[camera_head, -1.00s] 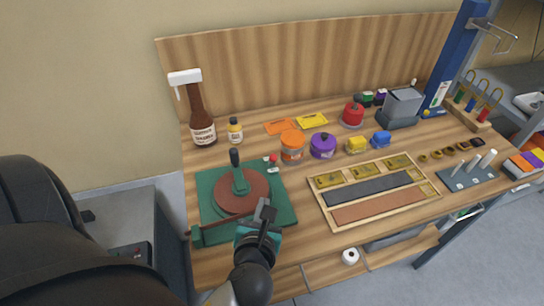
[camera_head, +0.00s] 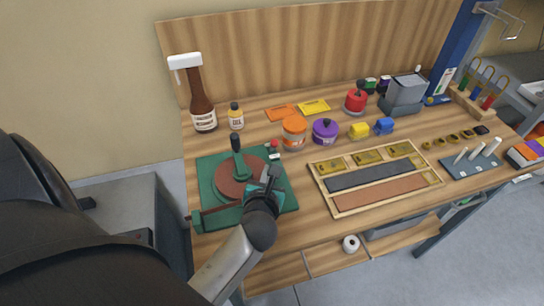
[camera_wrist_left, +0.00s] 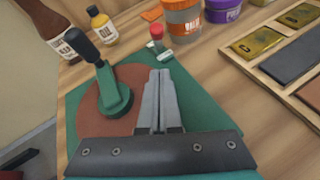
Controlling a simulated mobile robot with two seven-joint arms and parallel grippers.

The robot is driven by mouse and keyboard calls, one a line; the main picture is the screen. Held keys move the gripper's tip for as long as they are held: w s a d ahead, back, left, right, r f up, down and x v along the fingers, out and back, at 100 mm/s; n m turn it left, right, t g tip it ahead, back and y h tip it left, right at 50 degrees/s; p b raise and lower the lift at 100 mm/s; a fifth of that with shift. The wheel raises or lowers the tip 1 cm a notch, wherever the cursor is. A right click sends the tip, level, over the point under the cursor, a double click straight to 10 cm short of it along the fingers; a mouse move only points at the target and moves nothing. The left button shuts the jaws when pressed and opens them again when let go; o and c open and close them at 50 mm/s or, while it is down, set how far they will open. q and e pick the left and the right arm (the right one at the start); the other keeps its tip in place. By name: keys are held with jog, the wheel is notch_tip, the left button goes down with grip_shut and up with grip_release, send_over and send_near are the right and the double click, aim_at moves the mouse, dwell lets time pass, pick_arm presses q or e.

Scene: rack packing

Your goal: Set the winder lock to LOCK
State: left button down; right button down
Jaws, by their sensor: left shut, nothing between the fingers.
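The winder is a green base plate (camera_head: 212,221) with a brown disc (camera_head: 229,187) and a green crank arm (camera_head: 240,169) that ends in a black handle (camera_head: 235,142). A small red-topped lock knob (camera_head: 273,147) stands at the plate's back right edge, with a small pale piece at its foot. In the left wrist view the knob (camera_wrist_left: 156,32) is just beyond my fingertips. The LOCK marking is too small to read. My left gripper (camera_head: 275,170) is shut and empty, over the plate's right part, in front of the knob and apart from it. My right gripper is not in view.
An orange jar (camera_head: 294,131) and a purple jar (camera_head: 325,131) stand right of the knob. A brown bottle (camera_head: 201,105) and a small yellow-labelled bottle (camera_head: 236,117) stand behind the plate. A wooden tray (camera_head: 342,210) lies to the right.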

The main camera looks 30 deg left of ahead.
aim_at(273, 148)
pick_arm(q)
jog(key=shift+w+a+r, duration=0.1)
jog(key=shift+w+a, duration=0.25)
jog(key=shift+w, duration=0.4)
jog(key=shift+w+a+r, duration=0.15)
jog(key=shift+w+a, duration=0.15)
jog(key=shift+w, duration=0.5)
jog(key=shift+w+a+r, duration=0.1)
jog(key=shift+w+a, duration=0.25)
jog(key=shift+w, duration=0.4)
